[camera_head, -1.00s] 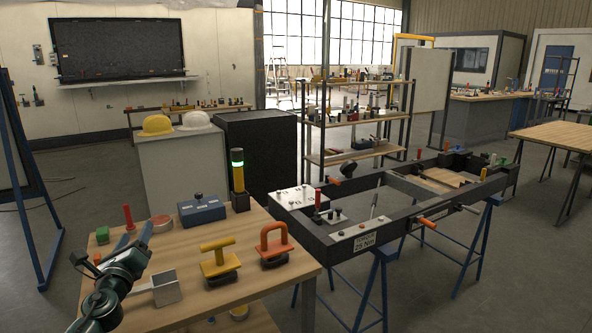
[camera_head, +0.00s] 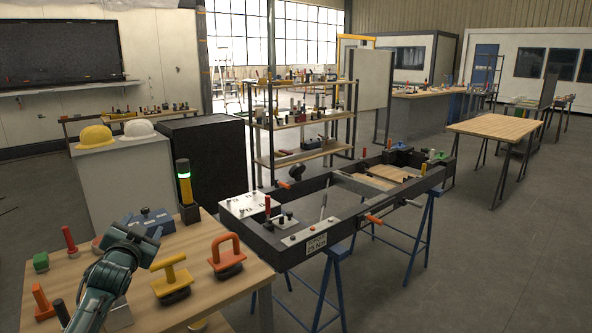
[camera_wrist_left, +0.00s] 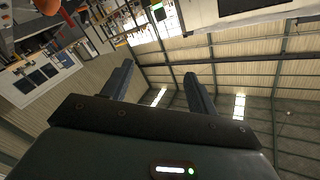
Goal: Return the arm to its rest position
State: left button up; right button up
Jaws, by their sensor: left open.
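My left arm comes in from the lower left in the head view, raised above the wooden workbench (camera_head: 235,279). Its left gripper (camera_head: 146,238) is small there, in front of the blue box (camera_head: 152,221). In the left wrist view the left gripper (camera_wrist_left: 158,85) has its two fingers apart with nothing between them. Behind the fingers is the hall's ceiling and wall. My right arm is not in either view.
On the workbench stand a yellow-handled tool (camera_head: 171,279), an orange-handled tool (camera_head: 227,257) and a signal light (camera_head: 185,190). A dark frame (camera_head: 284,249) on blue trestles stands to the right. Open floor (camera_head: 480,270) lies at the far right.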

pick_arm(q)
jog(key=s+d+f+n+g+h, duration=0.1)
jog(key=s+d+f+g+h, duration=0.1)
jog(key=s+d+f, duration=0.55)
jog(key=s+d+f+g+h, duration=0.15)
jog(key=s+d+f, duration=0.35)
jog(key=s+f, duration=0.6)
jog(key=s+d+f+g+h, duration=0.1)
jog(key=s+d+f, duration=0.1)
jog(key=s, duration=0.5)
jog(key=s+d+f+g, duration=0.1)
jog(key=s+d+f, duration=0.2)
jog(key=s, duration=0.4)
jog(key=s+d+f+n+g+h, duration=0.1)
jog(key=s+d+f, duration=0.2)
jog(key=s, duration=0.4)
jog(key=shift+d+f+h, duration=0.2)
jog(key=shift+d+h, duration=0.15)
jog(key=shift+d, duration=0.55)
